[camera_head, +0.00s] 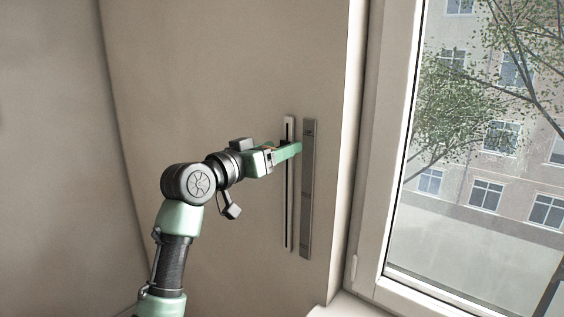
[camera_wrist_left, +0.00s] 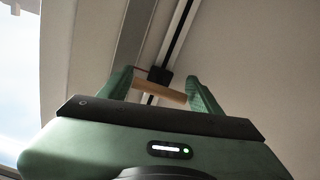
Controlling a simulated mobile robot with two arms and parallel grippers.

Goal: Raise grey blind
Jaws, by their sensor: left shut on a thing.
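A narrow vertical rail (camera_head: 289,205) with a dark slot is fixed to the beige wall left of the window. It also shows in the left wrist view (camera_wrist_left: 179,35). A black slider block (camera_wrist_left: 159,75) with a small wooden handle (camera_wrist_left: 160,91) sits on it. My left gripper (camera_head: 290,149) is near the rail's upper end, its fingers on either side of the handle and shut on it. The gripper hides most of the slider in the head view. No grey blind can be made out in the window. My right gripper is not in view.
A flat grey strip (camera_head: 308,195) runs upright just right of the rail. The white window frame (camera_head: 385,150) is farther right, beyond the wall corner, with a pale sill (camera_head: 350,306) below. The wall left of my arm is bare.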

